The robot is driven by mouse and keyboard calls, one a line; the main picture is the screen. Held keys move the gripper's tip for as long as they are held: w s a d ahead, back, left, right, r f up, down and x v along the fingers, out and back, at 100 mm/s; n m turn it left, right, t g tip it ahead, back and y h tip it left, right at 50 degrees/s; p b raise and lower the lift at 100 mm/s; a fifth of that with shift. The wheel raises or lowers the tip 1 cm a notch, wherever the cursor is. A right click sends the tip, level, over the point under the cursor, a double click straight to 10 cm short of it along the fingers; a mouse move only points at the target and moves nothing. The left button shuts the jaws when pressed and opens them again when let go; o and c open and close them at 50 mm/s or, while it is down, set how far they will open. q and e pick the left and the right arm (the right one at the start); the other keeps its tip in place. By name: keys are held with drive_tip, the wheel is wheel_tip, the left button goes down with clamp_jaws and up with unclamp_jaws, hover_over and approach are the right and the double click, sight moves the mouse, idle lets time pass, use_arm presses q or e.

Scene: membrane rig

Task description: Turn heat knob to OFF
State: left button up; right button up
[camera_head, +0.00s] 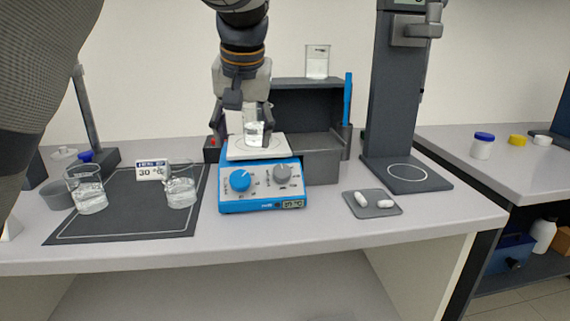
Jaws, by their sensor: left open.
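A blue hot plate stirrer (262,192) with a white top stands in the middle of the bench. Its front panel has a blue knob (240,181) on the left and a grey knob (283,174) on the right; which one is heat is too small to read. A small display (293,204) sits at the lower right of the panel. A glass beaker (254,134) is above the white top. My left gripper (252,117) reaches down from above, its fingers on either side of the beaker, open. My right gripper is not in view.
Two beakers of clear liquid (91,195) (181,190) and a 30 °C sign (152,170) are on the dark mat (125,222) at left. A grey tray (372,213) with white stir bars lies right, before a dark column (397,110). The front bench strip is clear.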

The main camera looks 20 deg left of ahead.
sight(240, 178)
use_arm(q)
drive_tip(key=x, duration=0.7)
drive_tip(key=s+x, duration=0.1)
drive_tip(key=x, duration=0.2)
drive_tip(key=shift+a+f, duration=0.2)
drive_tip(key=shift+f, duration=0.15)
drive_tip(key=c, duration=1.2)
